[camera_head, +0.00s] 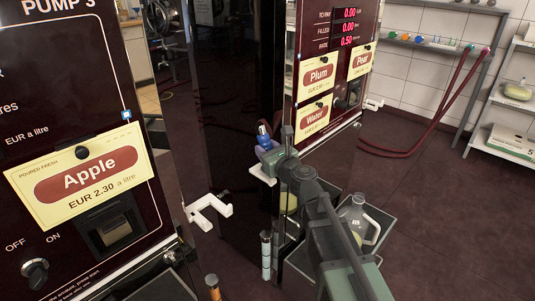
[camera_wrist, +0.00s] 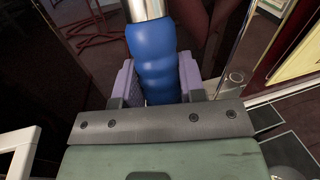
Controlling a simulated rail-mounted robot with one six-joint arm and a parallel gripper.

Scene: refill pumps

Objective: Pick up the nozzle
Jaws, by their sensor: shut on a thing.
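The nozzle (camera_wrist: 152,60) has a blue ribbed grip and a silver metal end, and stands between the two purple-grey fingers in the wrist view. My gripper (camera_wrist: 158,82) is shut on its blue grip. In the head view my gripper (camera_head: 272,152) is beside the dark pump side, with the blue nozzle (camera_head: 263,135) at its tip. The lower part of the nozzle is hidden by my gripper.
The left pump panel carries an Apple sign (camera_head: 90,178). A white holder bracket (camera_head: 208,210) sticks out near my gripper. A tray with a clear jug (camera_head: 357,222) is at the lower right. Shelves (camera_head: 505,95) and red hoses (camera_head: 440,115) are at the back right.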

